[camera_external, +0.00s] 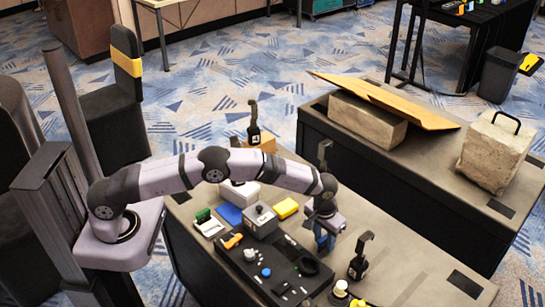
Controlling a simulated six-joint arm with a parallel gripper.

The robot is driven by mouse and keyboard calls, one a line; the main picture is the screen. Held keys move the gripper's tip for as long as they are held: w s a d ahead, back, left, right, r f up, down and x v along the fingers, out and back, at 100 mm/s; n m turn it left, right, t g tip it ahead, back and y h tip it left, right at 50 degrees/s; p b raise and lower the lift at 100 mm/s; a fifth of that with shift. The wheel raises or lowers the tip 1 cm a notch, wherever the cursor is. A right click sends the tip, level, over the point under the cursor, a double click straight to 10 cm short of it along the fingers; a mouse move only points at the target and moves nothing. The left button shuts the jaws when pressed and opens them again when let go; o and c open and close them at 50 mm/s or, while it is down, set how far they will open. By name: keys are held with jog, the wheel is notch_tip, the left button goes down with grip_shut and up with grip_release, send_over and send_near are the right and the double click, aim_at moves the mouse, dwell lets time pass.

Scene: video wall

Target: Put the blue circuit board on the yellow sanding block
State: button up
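A flat blue piece (229,214), which looks like the blue circuit board, lies on the table at the left of the group of objects. The yellow sanding block (287,208) lies to its right, behind the black tray, with nothing seen on top. My gripper (323,243) points down to the right of the yellow block, near the tray's far right corner. Something bluish shows at its fingers; I cannot tell whether it is part of the gripper or a held thing. The finger opening is too small to make out.
A grey box (260,220) stands between the blue piece and the yellow block. A black tray (308,290) with several small parts lies in front. Upright black tools (360,257) stand on the table. The table's right side (415,265) is mostly clear.

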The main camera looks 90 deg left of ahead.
jog(key=shift+f, duration=0.2)
grip_shut()
jog(key=shift+r, duration=0.1)
